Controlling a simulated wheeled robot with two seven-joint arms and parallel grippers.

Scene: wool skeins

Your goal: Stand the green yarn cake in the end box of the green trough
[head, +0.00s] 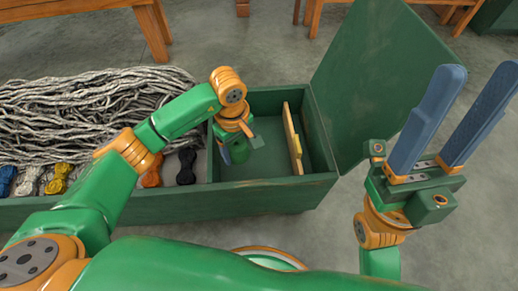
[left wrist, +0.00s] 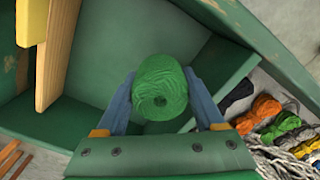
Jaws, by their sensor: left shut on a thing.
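The green yarn cake (left wrist: 160,88) shows end-on between the blue fingers of my left gripper (head: 226,155) in the left wrist view, a finger on each side. My left gripper is shut on it and points down inside the end box (head: 270,160) of the green trough (head: 285,197). In the head view the wrist and fingers mostly hide the cake. I cannot tell whether it touches the box floor. My right gripper (head: 480,75) is open and empty, outside the trough to the right.
A wooden board (head: 293,137) with a yellow block stands in the box's right part. The green lid (head: 370,75) stands open behind right. Grey wool strands (head: 80,110) heap at left, with small coloured skeins (head: 58,178) before them. The box floor right of my gripper is clear.

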